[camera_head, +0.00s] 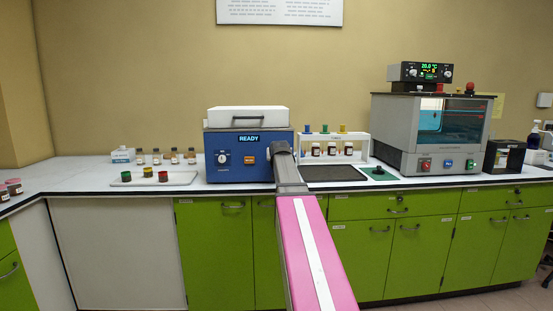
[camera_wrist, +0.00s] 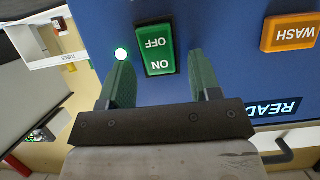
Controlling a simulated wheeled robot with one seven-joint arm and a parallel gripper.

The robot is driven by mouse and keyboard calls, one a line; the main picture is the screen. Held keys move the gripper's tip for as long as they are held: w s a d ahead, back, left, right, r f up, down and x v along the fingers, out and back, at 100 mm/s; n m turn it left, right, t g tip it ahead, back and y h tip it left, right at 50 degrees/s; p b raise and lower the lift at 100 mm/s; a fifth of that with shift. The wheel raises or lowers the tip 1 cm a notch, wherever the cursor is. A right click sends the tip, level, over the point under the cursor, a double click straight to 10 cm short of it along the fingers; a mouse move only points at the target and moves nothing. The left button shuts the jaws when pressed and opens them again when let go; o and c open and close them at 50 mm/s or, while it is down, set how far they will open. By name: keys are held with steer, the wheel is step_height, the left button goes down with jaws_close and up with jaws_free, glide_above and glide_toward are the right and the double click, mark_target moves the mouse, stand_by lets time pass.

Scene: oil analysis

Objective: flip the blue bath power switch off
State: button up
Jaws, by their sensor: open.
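The blue bath (camera_head: 215,145) stands on the counter left of centre in the head view, with a white lid on top. In the wrist view its blue panel (camera_wrist: 215,45) shows upside down. The green rocker switch (camera_wrist: 154,50) has OFF and ON marks, and a round light (camera_wrist: 122,54) beside it glows. My gripper (camera_wrist: 160,62) is open and empty, with one green finger on each side of the switch; contact cannot be told. In the head view my arm hides the switch, and the fingers cannot be made out.
The panel also has an orange WASH button (camera_wrist: 289,33) and a READY display (camera_head: 249,139). A white rack of bottles (camera_head: 355,150) stands to the right. A white tray with coloured jars (camera_head: 130,181) lies to the left. A grey instrument (camera_head: 400,135) stands further right.

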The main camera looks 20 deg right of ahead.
steer(key=shift+w+f, duration=0.1)
steer(key=shift+w, duration=0.15)
steer(key=c, duration=0.9)
steer(key=shift+s+f+t+h, duration=0.1)
steer(key=shift+f+t+h, duration=0.1)
steer(key=shift+t, duration=0.55)
steer(key=shift+s+f+t+h, duration=0.1)
steer(key=shift+t+h, duration=0.1)
steer(key=shift+t, duration=0.5)
steer(key=shift+s+f+t+h, duration=0.1)
steer(key=shift+f+t+h, duration=0.1)
steer(key=shift+t, duration=0.55)
steer(key=o, duration=0.9)
